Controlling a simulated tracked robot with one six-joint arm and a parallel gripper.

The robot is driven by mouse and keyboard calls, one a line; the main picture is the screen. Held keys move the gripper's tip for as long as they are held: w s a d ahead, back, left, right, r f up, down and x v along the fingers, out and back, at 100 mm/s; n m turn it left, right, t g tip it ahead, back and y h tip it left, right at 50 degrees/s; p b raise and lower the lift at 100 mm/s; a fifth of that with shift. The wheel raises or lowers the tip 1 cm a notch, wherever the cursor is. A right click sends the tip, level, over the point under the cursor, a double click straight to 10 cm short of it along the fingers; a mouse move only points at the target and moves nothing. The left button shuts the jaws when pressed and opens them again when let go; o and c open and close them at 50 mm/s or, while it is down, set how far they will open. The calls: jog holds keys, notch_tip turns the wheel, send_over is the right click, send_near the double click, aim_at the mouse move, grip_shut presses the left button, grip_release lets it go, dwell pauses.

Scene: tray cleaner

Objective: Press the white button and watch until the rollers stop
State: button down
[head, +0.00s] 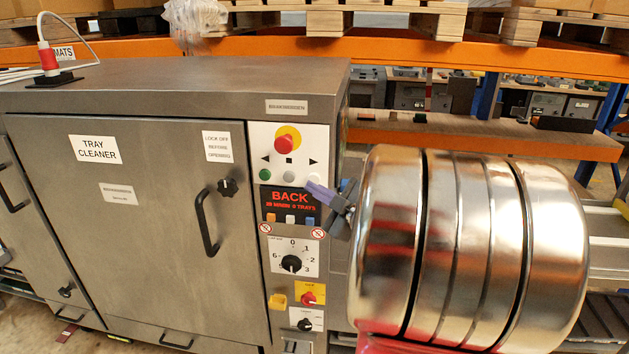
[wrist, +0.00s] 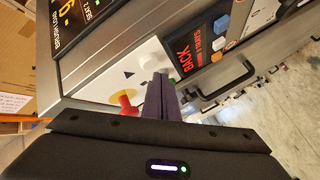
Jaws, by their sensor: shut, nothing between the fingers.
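The steel tray cleaner (head: 170,200) fills the left and middle of the head view. Its display (head: 287,200) reads BACK in red. Above it is a row with a green button (head: 264,176), a middle button (head: 289,175) and, at the right, the white button (head: 317,181), partly hidden by my gripper. My gripper (head: 311,188) is shut and empty, its purple fingertips at that right end of the row. In the wrist view its fingers (wrist: 162,82) reach the panel and hide part of the buttons. Whether they touch the white button I cannot tell. No rollers are clearly visible.
A red stop knob (head: 286,140) on yellow sits just above the button row; it also shows in the wrist view (wrist: 127,103). Below are a dial (head: 291,263) and a red switch (head: 309,298). An orange rack (head: 480,135) stands behind.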

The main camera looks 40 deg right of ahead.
jog(key=shift+s+a, duration=0.85)
jog(key=shift+a, duration=0.2)
jog(key=shift+s+a, duration=0.7)
jog(key=shift+a, duration=0.25)
jog(key=s+a+f+m+g, duration=0.2)
jog(key=s+a+g, duration=0.1)
jog(key=a, duration=0.7)
jog(key=s+a+f+m+g+y, duration=0.1)
jog(key=s+a+f+m+g, duration=0.1)
jog(key=s+a, duration=0.4)
jog(key=s+a+f+m+g+y, duration=0.1)
jog(key=s+a+m+g, duration=0.3)
jog(key=a, duration=1)
jog(key=shift+s+a+f+g, duration=0.2)
jog(key=shift+s+f+g, duration=0.3)
jog(key=shift+g, duration=0.7)
dwell(1.8)
